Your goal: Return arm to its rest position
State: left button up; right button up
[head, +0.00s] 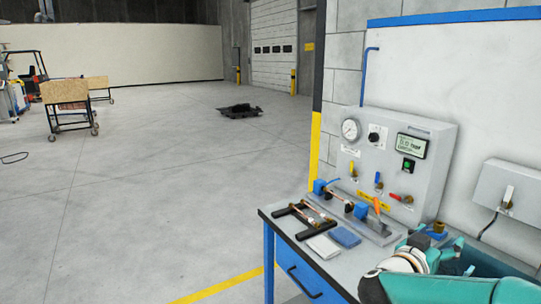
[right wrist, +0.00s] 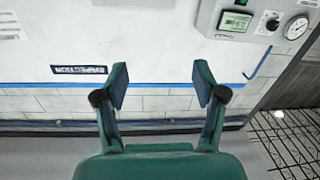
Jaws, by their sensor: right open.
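My right arm (head: 425,275), teal with a white joint, comes in at the bottom right of the head view, over the right part of the workbench. In the right wrist view my right gripper (right wrist: 161,82) is open with nothing between its fingers. Its fingers point toward the wall panel. A copper tube (head: 309,216) lies on a black rack (head: 292,210) on the bench. Another copper-coloured piece shows in the grey fixture (head: 378,232) beside it. My left gripper is not in view.
The workbench (head: 288,229) has a blue drawer front. A blue pad (head: 345,236) and a white pad (head: 322,246) lie on it. A grey control box (head: 388,150) with gauge and valves stands behind. A wall box (head: 507,190) is at right.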

jog(key=w+a+f+n+t+y, duration=0.2)
jog(key=a+f+y, duration=0.1)
jog(key=f, duration=0.5)
jog(key=w+a+f+n+t+y, duration=0.1)
jog(key=w+a+f+n+y, duration=0.25)
jog(key=f, duration=0.45)
jog(key=s+a+f+n+g+y, duration=0.1)
jog(key=s+a+f+y, duration=0.2)
jog(key=f, duration=0.5)
jog(key=s+a+f+n+g+y, duration=0.1)
jog(key=s+a+f+y, duration=0.15)
jog(key=a+f, duration=0.35)
jog(key=s+a+f+g+y, duration=0.3)
jog(key=s+a+f+g, duration=0.2)
jog(key=s+f, duration=0.4)
jog(key=s+a+f+g+y, duration=0.4)
jog(key=s+f, duration=0.5)
jog(key=s, duration=0.7)
jog(key=shift+s+a+g, duration=0.2)
jog(key=shift+a+g, duration=0.3)
jog(key=shift+a, duration=0.45)
jog(key=shift+n, duration=0.25)
